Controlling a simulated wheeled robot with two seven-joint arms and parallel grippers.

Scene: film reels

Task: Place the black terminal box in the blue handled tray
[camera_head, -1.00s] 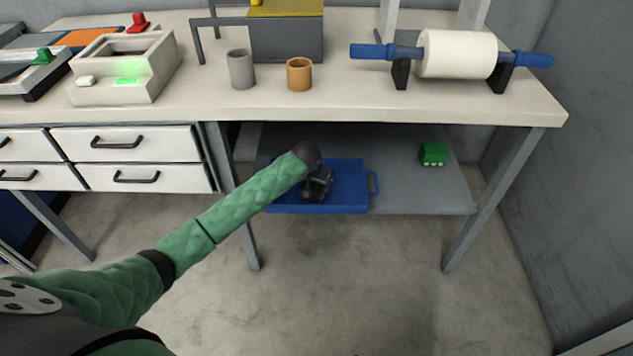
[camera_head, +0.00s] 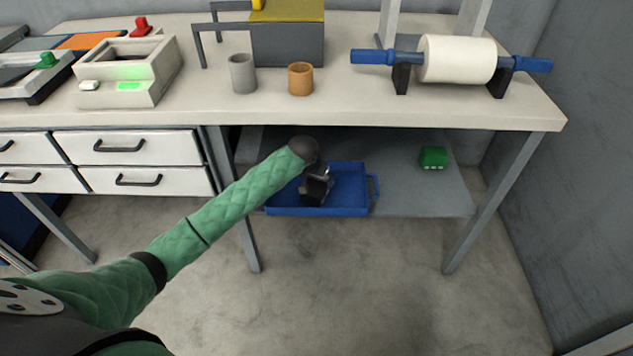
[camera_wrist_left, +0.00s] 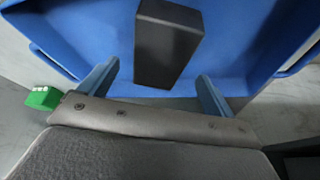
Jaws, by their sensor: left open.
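The blue handled tray (camera_head: 350,207) rests on the lower shelf under the bench. It fills much of the left wrist view (camera_wrist_left: 245,30). The black terminal box (camera_head: 314,193) is inside the tray and partly hidden by my left gripper in the head view. In the left wrist view the box (camera_wrist_left: 168,45) stands over the tray floor just ahead of the fingers. My left gripper (camera_head: 320,173) is over the tray, with its fingers apart on either side of the box's near end (camera_wrist_left: 158,78). Whether the box fully touches the tray floor is hard to tell. My right gripper is not in view.
A green block (camera_head: 433,157) sits on the shelf to the right of the tray. The benchtop (camera_head: 330,110) overhangs the shelf, with a grey cup (camera_head: 242,74), an orange cup (camera_head: 300,79) and a white roll (camera_head: 458,60) on it.

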